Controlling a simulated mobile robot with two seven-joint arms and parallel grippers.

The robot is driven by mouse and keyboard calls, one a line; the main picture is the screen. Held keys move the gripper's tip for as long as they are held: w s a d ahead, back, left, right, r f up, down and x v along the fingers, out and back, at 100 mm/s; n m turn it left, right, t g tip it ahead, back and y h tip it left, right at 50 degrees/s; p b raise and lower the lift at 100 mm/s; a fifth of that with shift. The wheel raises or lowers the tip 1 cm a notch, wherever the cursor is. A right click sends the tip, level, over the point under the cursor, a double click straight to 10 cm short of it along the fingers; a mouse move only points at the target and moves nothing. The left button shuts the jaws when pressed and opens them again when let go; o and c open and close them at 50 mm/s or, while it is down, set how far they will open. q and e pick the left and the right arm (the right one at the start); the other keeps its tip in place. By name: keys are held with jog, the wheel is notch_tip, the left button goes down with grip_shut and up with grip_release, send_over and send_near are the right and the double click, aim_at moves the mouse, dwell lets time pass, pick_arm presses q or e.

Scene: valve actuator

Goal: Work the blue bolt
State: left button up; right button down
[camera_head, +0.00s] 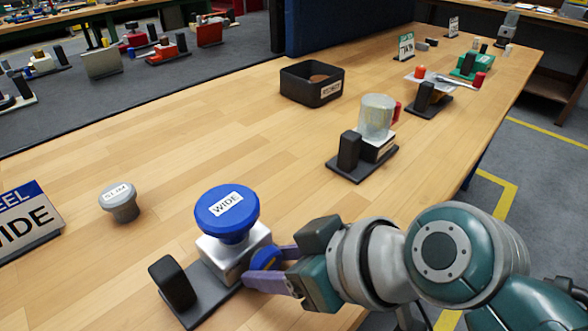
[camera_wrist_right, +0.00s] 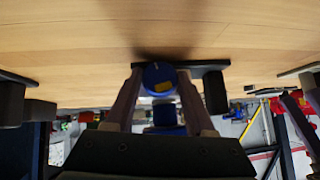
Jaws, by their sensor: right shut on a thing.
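The blue bolt (camera_head: 266,258) sticks out of the right side of a silver valve body. The body stands on a dark base plate (camera_head: 213,293) and carries a large blue knob (camera_head: 227,211) labelled WIDE on top. My right gripper (camera_head: 268,267) comes in from the right, its purple fingers shut on the bolt and partly hiding it. In the right wrist view the bolt's round blue face (camera_wrist_right: 158,78), with a yellow mark, sits between the two fingers. My left gripper is not seen.
A grey knob (camera_head: 120,203) and a sign (camera_head: 27,222) stand to the left. A black bin (camera_head: 312,84) is further back. A fixture with a pale cylinder (camera_head: 376,117) stands behind my right arm. Bare wood lies between them.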

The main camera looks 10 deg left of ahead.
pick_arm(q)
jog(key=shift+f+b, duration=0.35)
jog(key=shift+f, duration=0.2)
pick_arm(e)
jog(key=shift+d+f+m+g+y, duration=0.1)
jog(key=shift+f+m+g+y, duration=0.15)
jog(key=shift+g, duration=0.25)
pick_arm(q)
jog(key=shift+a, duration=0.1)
pick_arm(e)
jog(key=shift+r, duration=0.15)
jog(key=shift+c, duration=1.2)
grip_release()
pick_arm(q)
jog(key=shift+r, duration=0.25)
pick_arm(e)
jog(key=shift+d+r, duration=0.3)
jog(key=shift+r, duration=0.15)
pick_arm(q)
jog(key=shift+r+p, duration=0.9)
jog(key=shift+p, duration=0.25)
pick_arm(e)
jog(key=v, duration=0.9)
